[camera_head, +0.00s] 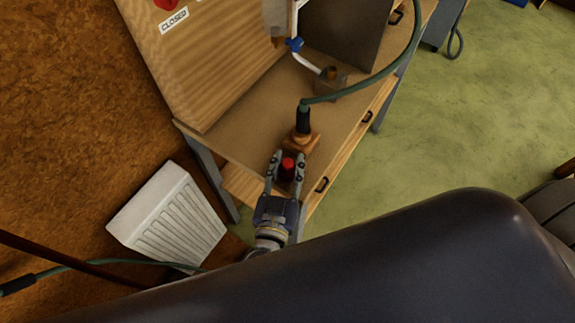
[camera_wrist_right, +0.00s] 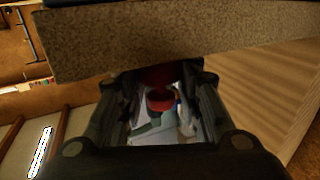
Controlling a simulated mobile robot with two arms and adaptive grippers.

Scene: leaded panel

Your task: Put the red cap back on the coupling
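The red cap (camera_head: 288,164) is between the two fingers of my right gripper (camera_head: 287,158), near the bench's front corner. The fingers are partly closed and appear to grip its sides. In the right wrist view, red (camera_wrist_right: 160,76) shows between the fingertips, with a second red round shape (camera_wrist_right: 160,101) below it; its exact form is dark and unclear. A dark hose end (camera_head: 303,119) stands on a wooden block (camera_head: 301,143) just beyond the cap. A grey block with a brass fitting (camera_head: 331,73) sits farther back; I cannot tell which is the coupling. My left gripper is out of view.
The bench (camera_head: 240,125) has a wooden panel (camera_head: 205,60) on its left and drawers with dark handles along its right side. A green hose (camera_head: 385,72) arches over it. A blue-handled valve (camera_head: 294,44) is at the back. A white ribbed bin (camera_head: 172,218) stands left of the bench.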

